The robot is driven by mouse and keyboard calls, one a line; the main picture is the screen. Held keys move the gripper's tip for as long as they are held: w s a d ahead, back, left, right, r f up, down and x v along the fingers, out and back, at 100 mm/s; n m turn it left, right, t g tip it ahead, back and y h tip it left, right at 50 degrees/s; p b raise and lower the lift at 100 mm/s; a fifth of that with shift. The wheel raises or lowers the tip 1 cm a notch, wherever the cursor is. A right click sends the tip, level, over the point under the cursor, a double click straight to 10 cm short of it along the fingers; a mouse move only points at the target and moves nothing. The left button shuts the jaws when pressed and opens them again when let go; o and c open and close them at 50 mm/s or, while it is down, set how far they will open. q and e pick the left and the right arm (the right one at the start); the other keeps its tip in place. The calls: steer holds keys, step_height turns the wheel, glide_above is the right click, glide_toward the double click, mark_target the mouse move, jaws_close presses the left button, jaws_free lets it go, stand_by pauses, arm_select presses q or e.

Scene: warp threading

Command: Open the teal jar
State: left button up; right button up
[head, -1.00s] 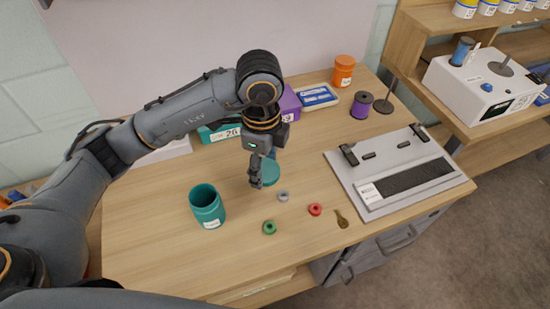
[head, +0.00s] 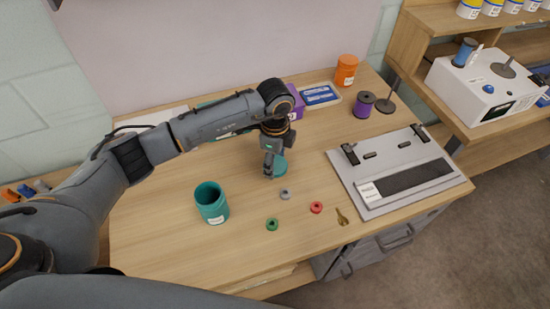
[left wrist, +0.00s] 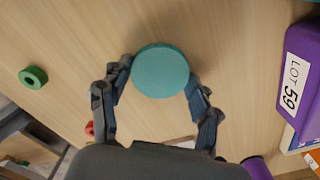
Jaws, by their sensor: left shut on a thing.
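The teal jar (head: 212,206) stands upright on the table, left of my left gripper, with its mouth open and a white label on its side. My left gripper (head: 269,173) points down and is shut on the round teal lid (head: 280,164), apart from the jar. In the left wrist view the lid (left wrist: 160,70) sits between the two fingertips. Whether the lid touches the table is hard to tell. My right gripper is not in view.
A grey ring (head: 285,194), a green ring (head: 272,224), a red ring (head: 317,207) and a brass-coloured piece (head: 342,217) lie nearby. A grey board (head: 372,172) lies right. A purple spool (head: 363,104) and orange jar (head: 346,70) stand behind. The front left table is clear.

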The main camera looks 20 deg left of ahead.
mark_target(275, 164)
arm_select(q)
steer(key=shift+f, duration=0.2)
steer(key=o, duration=1.3)
steer(key=shift+r, duration=0.1)
steer(key=shift+r, duration=0.15)
step_height(275, 164, up, 12)
steer(key=b, duration=0.2)
